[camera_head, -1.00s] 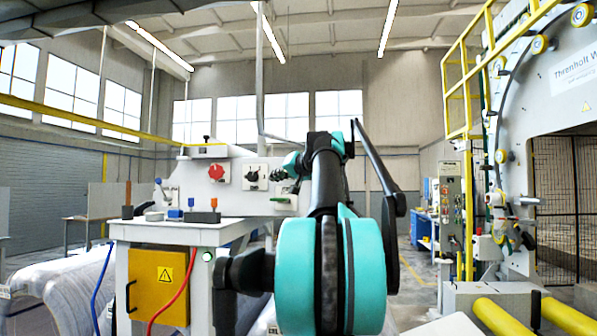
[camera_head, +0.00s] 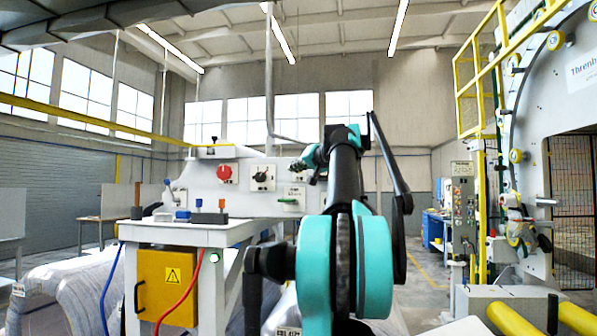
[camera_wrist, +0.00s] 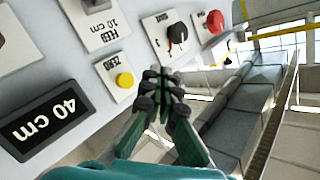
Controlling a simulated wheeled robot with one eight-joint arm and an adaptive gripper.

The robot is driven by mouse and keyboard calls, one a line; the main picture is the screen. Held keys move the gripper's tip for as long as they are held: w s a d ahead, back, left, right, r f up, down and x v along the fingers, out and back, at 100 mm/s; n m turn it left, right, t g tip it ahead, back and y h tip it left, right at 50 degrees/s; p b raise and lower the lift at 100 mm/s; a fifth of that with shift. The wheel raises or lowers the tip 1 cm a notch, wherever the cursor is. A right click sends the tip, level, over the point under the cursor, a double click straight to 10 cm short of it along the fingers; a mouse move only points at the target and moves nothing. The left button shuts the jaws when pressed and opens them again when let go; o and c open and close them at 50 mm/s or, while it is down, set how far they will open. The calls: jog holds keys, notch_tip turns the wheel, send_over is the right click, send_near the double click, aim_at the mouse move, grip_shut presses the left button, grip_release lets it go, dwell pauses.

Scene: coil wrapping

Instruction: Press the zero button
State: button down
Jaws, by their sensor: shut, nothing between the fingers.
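The zero button is a round yellow button (camera_wrist: 125,80) on a small white plate marked ZERO in the wrist view. The plate is on a light grey control panel (camera_wrist: 75,60). My gripper (camera_wrist: 163,82) is shut and empty. In the wrist view its fingertips appear just right of the yellow button, apart from it in the picture; the depth gap is hard to judge. In the head view my gripper (camera_head: 312,159) is in front of the panel's right part, and I cannot make out the yellow button there.
A black display (camera_wrist: 45,119) reads 40 cm beside the button. A FEED 10 cm plate (camera_wrist: 98,20), a black knob (camera_wrist: 177,34) and a red knob (camera_wrist: 215,22) are nearby. A white table (camera_head: 190,232) stands left of my arm.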

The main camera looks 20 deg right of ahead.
jog(key=w+d, duration=0.3)
jog(key=w, duration=0.2)
jog(key=shift+d, duration=0.2)
jog(key=shift+w+d, duration=0.1)
jog(key=shift+w, duration=0.1)
dwell(1.3)
jog(key=shift+w+d, duration=0.15)
jog(key=shift+w, duration=0.05)
jog(key=shift+w+d, duration=0.35)
jog(key=shift+w, duration=0.15)
dwell(1.0)
jog(key=shift+s+a, duration=0.6)
jog(key=shift+s, duration=0.25)
jog(key=s+a, duration=0.2)
jog(key=s, duration=0.2)
jog(key=shift+s+a, duration=0.1)
jog(key=shift+a, duration=0.3)
